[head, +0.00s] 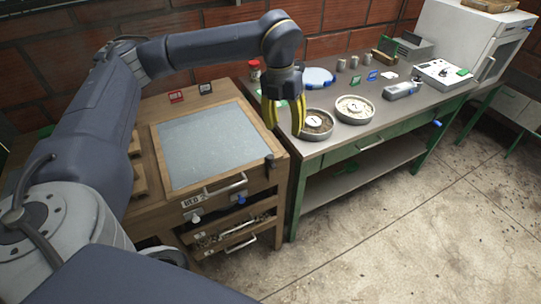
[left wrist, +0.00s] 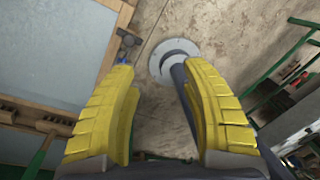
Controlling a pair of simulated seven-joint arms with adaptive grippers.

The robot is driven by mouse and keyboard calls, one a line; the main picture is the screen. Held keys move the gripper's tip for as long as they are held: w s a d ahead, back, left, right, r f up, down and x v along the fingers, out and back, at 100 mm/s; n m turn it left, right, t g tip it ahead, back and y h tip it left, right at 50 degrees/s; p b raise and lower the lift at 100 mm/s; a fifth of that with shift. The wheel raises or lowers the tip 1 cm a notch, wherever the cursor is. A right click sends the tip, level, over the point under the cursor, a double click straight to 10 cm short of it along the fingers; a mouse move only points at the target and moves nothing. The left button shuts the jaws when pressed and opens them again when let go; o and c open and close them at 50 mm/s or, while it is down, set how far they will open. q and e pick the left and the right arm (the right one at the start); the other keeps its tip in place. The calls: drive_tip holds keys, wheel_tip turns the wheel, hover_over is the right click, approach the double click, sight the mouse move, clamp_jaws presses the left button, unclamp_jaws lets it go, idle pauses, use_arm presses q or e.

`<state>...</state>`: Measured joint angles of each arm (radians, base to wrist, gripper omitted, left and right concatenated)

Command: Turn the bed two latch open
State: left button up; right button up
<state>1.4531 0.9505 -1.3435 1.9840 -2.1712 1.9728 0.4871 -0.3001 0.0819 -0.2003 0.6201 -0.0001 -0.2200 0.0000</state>
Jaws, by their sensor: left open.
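The wooden bed cabinet (head: 150,112) stands in the left half of the head view, with a grey panel on top and stacked drawers in its front. The top drawer has a bed label (head: 193,201), a bar handle (head: 228,185) and a pale knob (head: 196,218) below. A blue knob (head: 240,200) sits to the right; I cannot tell which bed it belongs to. The bed two latch cannot be told apart for sure. My left gripper (head: 285,128) is open and empty, fingers pointing down, above and right of the cabinet. Its yellow fingers are apart in the left wrist view (left wrist: 165,75). My right gripper is not seen.
A green-framed table (head: 345,150) stands right of the cabinet, with two round trays (head: 317,123) (head: 355,109), a grey meter (head: 399,91) and a white box (head: 440,73). A white oven (head: 465,40) is at the back right. The concrete floor (head: 400,240) in front is open.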

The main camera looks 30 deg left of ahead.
sight(271, 156)
use_arm(q)
drive_tip(key=a+r+n+y, duration=0.1)
drive_tip(key=a+r+n, duration=0.1)
drive_tip(key=a, duration=0.3)
drive_tip(key=f, duration=1.7)
drive_tip(key=shift+d+f, duration=0.1)
drive_tip(key=shift+d, duration=0.1)
clamp_jaws()
